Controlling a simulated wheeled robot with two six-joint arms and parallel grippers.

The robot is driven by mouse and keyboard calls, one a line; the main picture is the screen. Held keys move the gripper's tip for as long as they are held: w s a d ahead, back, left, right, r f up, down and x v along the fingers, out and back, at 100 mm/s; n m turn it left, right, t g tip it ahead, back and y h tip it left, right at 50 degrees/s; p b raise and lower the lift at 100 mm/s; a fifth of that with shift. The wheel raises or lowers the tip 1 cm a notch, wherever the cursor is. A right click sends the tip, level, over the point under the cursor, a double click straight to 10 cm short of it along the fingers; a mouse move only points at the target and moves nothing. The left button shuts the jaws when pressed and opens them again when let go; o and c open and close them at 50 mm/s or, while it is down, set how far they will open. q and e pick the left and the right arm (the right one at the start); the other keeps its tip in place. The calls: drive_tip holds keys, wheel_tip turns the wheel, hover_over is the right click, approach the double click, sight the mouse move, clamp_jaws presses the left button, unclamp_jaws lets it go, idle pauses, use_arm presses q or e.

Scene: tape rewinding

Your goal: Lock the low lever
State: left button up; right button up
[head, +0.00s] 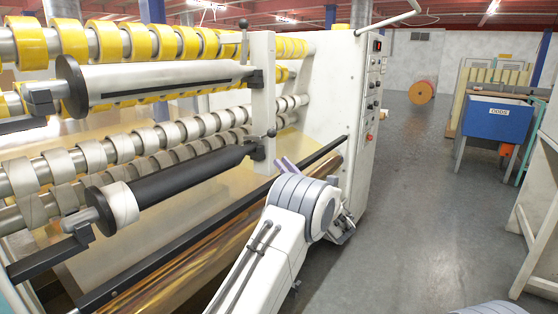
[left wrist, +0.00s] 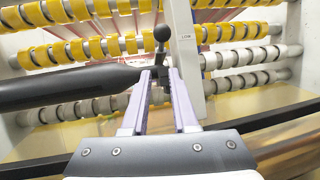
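The low lever (head: 271,133) is a short dark rod with a black ball on top, standing roughly upright at the right end of the lower black shaft (head: 185,180). In the left wrist view the low lever (left wrist: 161,34) shows just past the fingertips, above a dark bracket. My left gripper (head: 285,165) is below and slightly right of the lever in the head view. Its purple fingers also show in the left wrist view (left wrist: 160,75), apart, with the bracket seen between their tips. I cannot tell whether they touch it. My right gripper is not in view.
A second lever (head: 243,24) stands above, by the upper grey shaft (head: 165,82). A white upright plate (head: 263,95) carries both shaft ends. The machine's control panel (head: 375,80) is at right. A dark rail (head: 225,225) runs along the front.

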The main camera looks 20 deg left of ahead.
use_arm(q)
drive_tip(key=v, duration=0.7)
